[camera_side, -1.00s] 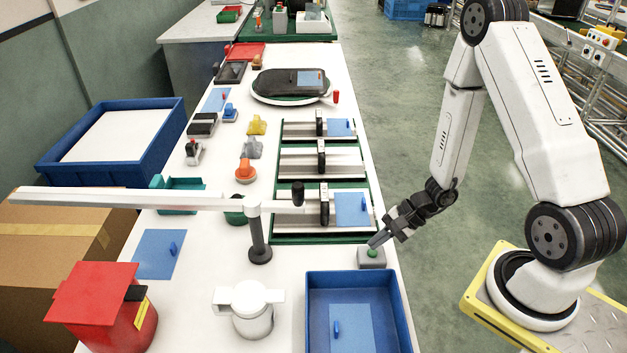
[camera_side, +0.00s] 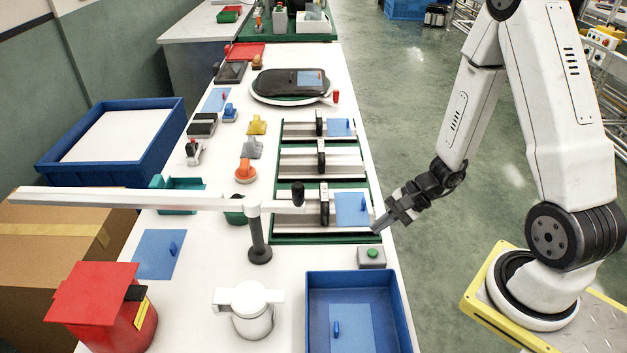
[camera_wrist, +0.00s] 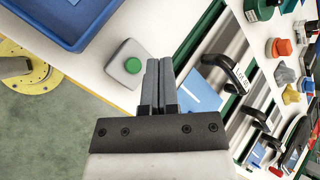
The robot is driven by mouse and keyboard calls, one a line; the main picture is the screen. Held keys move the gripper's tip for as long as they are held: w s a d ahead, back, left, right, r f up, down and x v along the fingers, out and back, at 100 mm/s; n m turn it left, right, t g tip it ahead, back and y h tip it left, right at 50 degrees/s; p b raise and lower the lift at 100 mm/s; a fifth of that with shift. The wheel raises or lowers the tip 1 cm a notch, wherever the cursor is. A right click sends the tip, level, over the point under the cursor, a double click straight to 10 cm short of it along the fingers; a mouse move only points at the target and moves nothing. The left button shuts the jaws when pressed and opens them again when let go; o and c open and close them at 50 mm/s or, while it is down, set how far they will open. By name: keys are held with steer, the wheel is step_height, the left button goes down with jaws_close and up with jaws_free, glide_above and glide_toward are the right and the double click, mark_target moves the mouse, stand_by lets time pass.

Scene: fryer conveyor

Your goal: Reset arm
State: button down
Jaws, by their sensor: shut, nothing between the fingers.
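My gripper (camera_side: 378,229) is shut and empty. In the side view it hangs above the right edge of the white table, a little above and behind the grey box with the green button (camera_side: 372,254), apart from it. In the wrist view my gripper's fingers (camera_wrist: 160,65) are pressed together, and the green button (camera_wrist: 133,66) on its grey box lies to their left, fully visible.
A blue bin (camera_side: 400,318) stands at the table's front right. Several metal rail fixtures (camera_side: 290,213) with blue plates lie left of my gripper.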

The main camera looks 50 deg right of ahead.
steer(key=shift+r, duration=0.4)
steer(key=shift+a, duration=0.1)
steer(key=s+a+r+n+g+h, duration=0.1)
steer(key=r+n+h, duration=0.6)
steer(key=n, duration=0.8)
steer(key=shift+a+r+n+g+h, duration=0.35)
steer(key=shift+a+r+g, duration=0.35)
steer(key=shift+a+r, duration=0.4)
steer(key=shift+s, duration=0.1)
